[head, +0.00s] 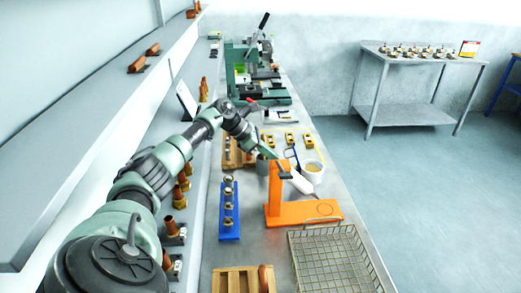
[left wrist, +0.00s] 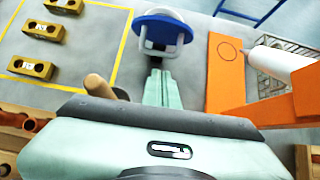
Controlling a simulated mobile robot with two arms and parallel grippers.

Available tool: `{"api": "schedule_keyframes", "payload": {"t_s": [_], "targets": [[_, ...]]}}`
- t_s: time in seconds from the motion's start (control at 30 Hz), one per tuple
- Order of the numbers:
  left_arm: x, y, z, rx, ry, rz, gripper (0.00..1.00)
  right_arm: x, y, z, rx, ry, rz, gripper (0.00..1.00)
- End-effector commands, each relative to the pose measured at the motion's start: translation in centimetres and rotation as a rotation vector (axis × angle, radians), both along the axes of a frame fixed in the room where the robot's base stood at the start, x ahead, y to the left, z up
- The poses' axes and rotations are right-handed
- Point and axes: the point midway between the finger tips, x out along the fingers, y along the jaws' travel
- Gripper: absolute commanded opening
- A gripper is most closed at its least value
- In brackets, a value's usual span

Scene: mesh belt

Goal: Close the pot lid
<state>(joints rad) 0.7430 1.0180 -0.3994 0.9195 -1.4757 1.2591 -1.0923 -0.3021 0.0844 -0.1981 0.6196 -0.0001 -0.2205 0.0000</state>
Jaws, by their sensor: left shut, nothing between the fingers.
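The pot (head: 313,173) is a small white vessel on the bench, right of the orange stand, and its open top shows tan inside. Its blue lid (head: 291,156) stands raised at the pot's left side in the head view. In the left wrist view the lid (left wrist: 160,24) is a blue disc at top centre with a pale bracket in front; the pot is mostly hidden there. My left gripper (left wrist: 160,72) is shut and empty, its tips pointing at the lid's near side. In the head view my gripper (head: 268,153) is left of the lid. My right gripper is not in view.
An orange stand (head: 274,190) holding a white tool is close to the gripper. A wire basket (head: 335,258), a blue rack (head: 229,212) and wooden pallets are nearer. Yellow blocks (left wrist: 40,30) sit inside a yellow outline.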

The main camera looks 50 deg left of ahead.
Motion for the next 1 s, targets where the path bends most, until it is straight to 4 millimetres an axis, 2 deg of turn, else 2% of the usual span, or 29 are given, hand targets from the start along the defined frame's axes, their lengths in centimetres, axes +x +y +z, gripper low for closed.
{"api": "schedule_keyframes", "payload": {"t_s": [0.1, 0.5, 1.0], "targets": [[0.7, -0.6, 0.6, -0.002, 0.000, -0.001, 0.00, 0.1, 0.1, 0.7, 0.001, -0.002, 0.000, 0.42], [0.9, -0.7, 0.5, 0.001, 0.002, -0.001, 0.00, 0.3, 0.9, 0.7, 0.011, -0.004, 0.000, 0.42], [1.3, -1.0, 1.5, 0.053, 0.066, 0.000, 0.00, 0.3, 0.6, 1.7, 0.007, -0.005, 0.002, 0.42]]}}
